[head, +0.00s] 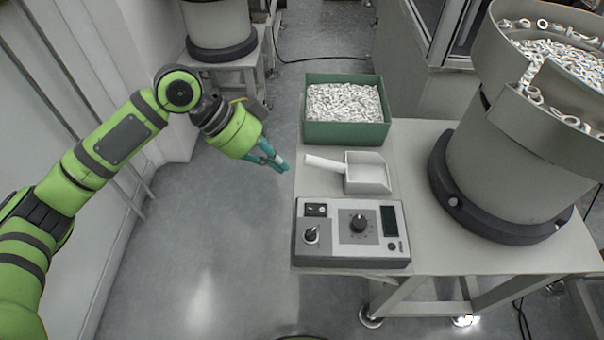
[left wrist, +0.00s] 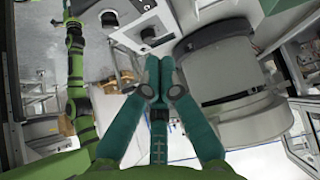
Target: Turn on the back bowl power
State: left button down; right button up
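A grey control box (head: 350,260) lies on the table's near left corner. My right gripper is not visible.
A green bin (head: 345,132) of small white parts stands at the table's back left. A white scoop (head: 368,175) lies between bin and box, its handle towards my left gripper. The floor left of the table is clear.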

pick_arm(q)
jog(key=p, duration=0.2)
send_over(319, 207)
jog(key=a, duration=0.3)
jog(key=f, duration=0.7)
jog(key=shift+d, duration=0.25)
jog(key=f, duration=0.3)
jog(key=shift+a+f, duration=0.15)
jog(key=shift+a, duration=0.05)
jog(key=shift+f, duration=0.45)
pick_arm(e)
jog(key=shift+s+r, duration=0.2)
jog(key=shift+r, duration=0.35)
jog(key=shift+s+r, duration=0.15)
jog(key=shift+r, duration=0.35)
